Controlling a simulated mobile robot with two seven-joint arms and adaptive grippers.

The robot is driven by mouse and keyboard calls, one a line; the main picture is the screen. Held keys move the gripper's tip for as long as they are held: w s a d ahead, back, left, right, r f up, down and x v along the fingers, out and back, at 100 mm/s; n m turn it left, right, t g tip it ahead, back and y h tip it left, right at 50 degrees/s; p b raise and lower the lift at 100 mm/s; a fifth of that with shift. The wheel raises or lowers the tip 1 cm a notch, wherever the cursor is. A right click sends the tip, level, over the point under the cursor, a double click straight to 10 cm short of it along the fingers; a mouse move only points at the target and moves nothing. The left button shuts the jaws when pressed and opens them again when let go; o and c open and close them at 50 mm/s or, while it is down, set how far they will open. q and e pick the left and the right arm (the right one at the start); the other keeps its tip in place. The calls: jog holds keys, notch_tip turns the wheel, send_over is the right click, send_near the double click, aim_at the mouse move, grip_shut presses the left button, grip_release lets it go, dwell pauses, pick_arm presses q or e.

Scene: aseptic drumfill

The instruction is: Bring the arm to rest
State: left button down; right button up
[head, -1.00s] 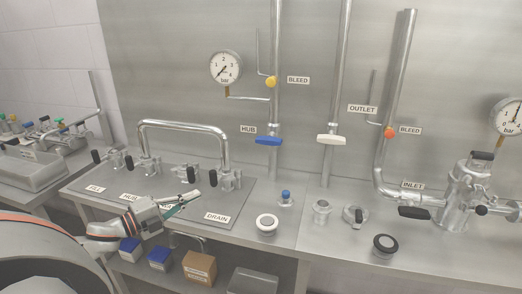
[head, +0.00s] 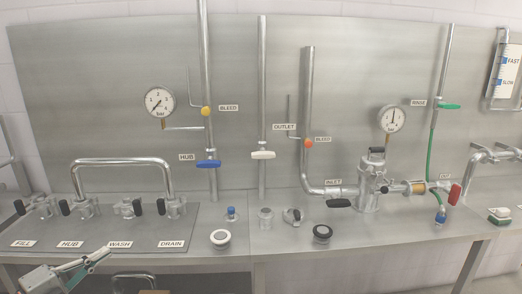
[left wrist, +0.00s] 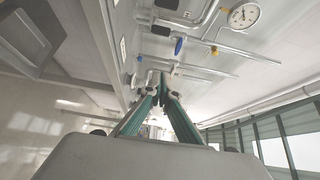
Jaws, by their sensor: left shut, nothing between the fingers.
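The fingers look clear of the bench fittings, though the exact gap is hard to judge. My right gripper is in neither view.
The steel bench (head: 290,240) carries a valve panel (head: 120,225) with a bent pipe (head: 122,162). A white-rimmed fitting (head: 220,238), a black-rimmed fitting (head: 322,233) and a filter housing (head: 372,185) stand to the right. Gauges (head: 160,102) hang on the back wall.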

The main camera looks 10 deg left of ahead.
pick_arm(q)
jog(key=s+d+f+n+g+y, duration=0.1)
jog(key=s+d+f+n, duration=0.1)
jog(key=d+f+n, duration=0.35)
jog(key=s+d+f+n+g+y, duration=0.1)
jog(key=s+d+f+n+y, duration=0.15)
jog(key=f, duration=0.65)
jog(key=s+d+f+n+g+y, duration=0.1)
jog(key=s+d+f+n, duration=0.2)
jog(key=d+f, duration=0.3)
jog(key=s+d+f+n+g+h, duration=0.1)
jog(key=s+d+f+n, duration=0.2)
jog(key=d, duration=0.7)
jog(key=s+d+f+n+g+h, duration=0.1)
jog(key=s+d+f+n+g, duration=0.1)
jog(key=d+f, duration=0.4)
jog(key=s+d, duration=0.1)
jog(key=d, duration=0.3)
jog(key=shift+d+f+n+g, duration=0.15)
jog(key=shift+n+g, duration=0.15)
jog(key=shift+n, duration=0.1)
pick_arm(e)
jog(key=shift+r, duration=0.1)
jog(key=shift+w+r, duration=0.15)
